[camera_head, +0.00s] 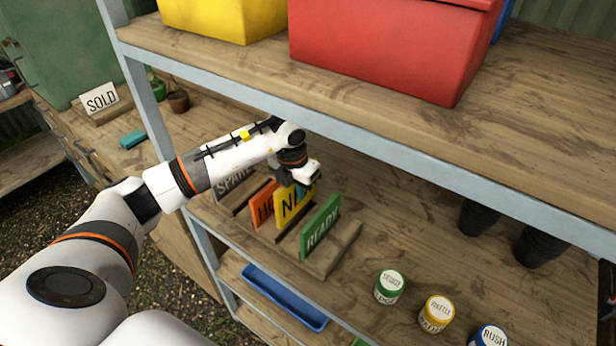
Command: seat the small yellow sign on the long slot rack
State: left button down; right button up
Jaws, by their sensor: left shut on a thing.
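The small yellow sign (288,212), with lettering that starts with N, stands roughly upright between an orange sign (263,203) and a green READY sign (320,228). My left gripper (300,186) is shut on its upper part and covers some of the lettering. The long wooden slot rack (342,243) lies under the signs on the middle shelf. A grey SPARE sign (234,184) stands at its far left end, partly behind my arm. I cannot tell whether the yellow sign's bottom edge is inside a slot. My right gripper is not in view.
The upper shelf (400,130) carries a red bin (385,50) and a yellow bin (220,18) above my left arm. Green (389,288), yellow (436,314) and blue (490,336) labelled jars stand front right. Dark pots (540,247) stand behind. A blue tray (284,297) lies below.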

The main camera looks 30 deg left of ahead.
aim_at(297, 211)
pick_arm(q)
jog(key=shift+w+f, duration=0.1)
jog(key=shift+w, duration=0.15)
jog(key=shift+s, duration=0.45)
jog(key=shift+s+f+b, duration=0.2)
jog(key=shift+s+b, duration=0.1)
jog(key=shift+s, duration=0.05)
jog(key=shift+w+f, duration=0.1)
jog(key=shift+f, duration=0.2)
jog(key=shift+w+f+b, duration=0.3)
jog(key=shift+f+b, duration=0.05)
jog(key=shift+f, duration=0.2)
jog(key=shift+s+f, duration=0.1)
jog(key=shift+f, duration=0.25)
jog(key=shift+f+b, duration=1.45)
jog(key=shift+f, duration=0.05)
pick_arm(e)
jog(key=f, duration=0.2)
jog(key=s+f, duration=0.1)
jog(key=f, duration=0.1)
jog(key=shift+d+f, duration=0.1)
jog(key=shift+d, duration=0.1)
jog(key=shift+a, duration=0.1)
